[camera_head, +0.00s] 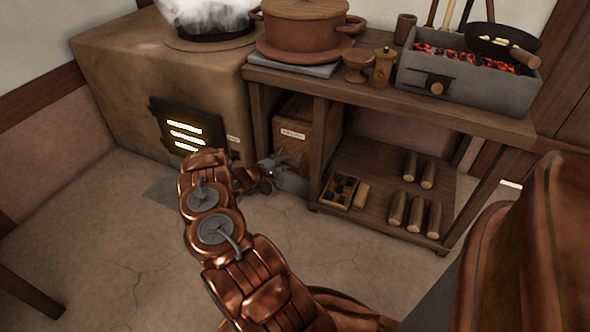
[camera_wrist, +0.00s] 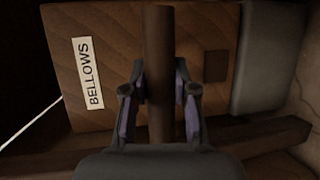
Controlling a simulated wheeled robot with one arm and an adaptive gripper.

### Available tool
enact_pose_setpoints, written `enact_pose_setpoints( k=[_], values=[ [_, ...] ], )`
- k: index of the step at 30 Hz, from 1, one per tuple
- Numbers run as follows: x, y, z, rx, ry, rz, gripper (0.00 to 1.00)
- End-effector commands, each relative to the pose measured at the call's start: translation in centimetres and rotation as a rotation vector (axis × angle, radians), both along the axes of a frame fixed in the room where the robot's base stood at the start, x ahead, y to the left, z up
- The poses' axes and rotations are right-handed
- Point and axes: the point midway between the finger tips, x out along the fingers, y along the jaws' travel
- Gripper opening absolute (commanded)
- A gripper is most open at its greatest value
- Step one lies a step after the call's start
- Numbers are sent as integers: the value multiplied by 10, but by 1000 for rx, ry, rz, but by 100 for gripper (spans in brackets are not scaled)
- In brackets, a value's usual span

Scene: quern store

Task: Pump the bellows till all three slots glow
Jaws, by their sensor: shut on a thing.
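The bellows (camera_head: 292,142) is a wooden box with a pale label, standing under the bench beside the stove. The wrist view shows its wooden front (camera_wrist: 105,45) with the label "BELLOWS" (camera_wrist: 88,73). My gripper (camera_wrist: 159,92) is shut on a dark wooden bar, the bellows handle (camera_wrist: 159,45), with one finger on each side. In the head view my gripper (camera_head: 283,164) is low in front of the box, and the handle is hard to make out there. The dark stove door (camera_head: 160,112) has three slots (camera_head: 187,133), all glowing bright yellow.
The clay stove (camera_head: 110,70) carries a steaming pan (camera_head: 215,30). The wooden bench (camera_head: 450,112) holds a lidded pot (camera_head: 305,30) and a coal brazier (camera_head: 425,85). Its lower shelf (camera_head: 375,205) holds logs and a small box.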

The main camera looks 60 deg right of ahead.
Motion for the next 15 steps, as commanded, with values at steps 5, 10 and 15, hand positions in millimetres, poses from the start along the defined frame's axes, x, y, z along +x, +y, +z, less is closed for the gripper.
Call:
enact_pose_setpoints(
  k=[5,10,15],
  values=[
    [12,-3,-1,2,1,21,0],
    [13,-3,-1,2,1,23,0],
    [13,-3,-1,2,1,23,34]
  ],
)
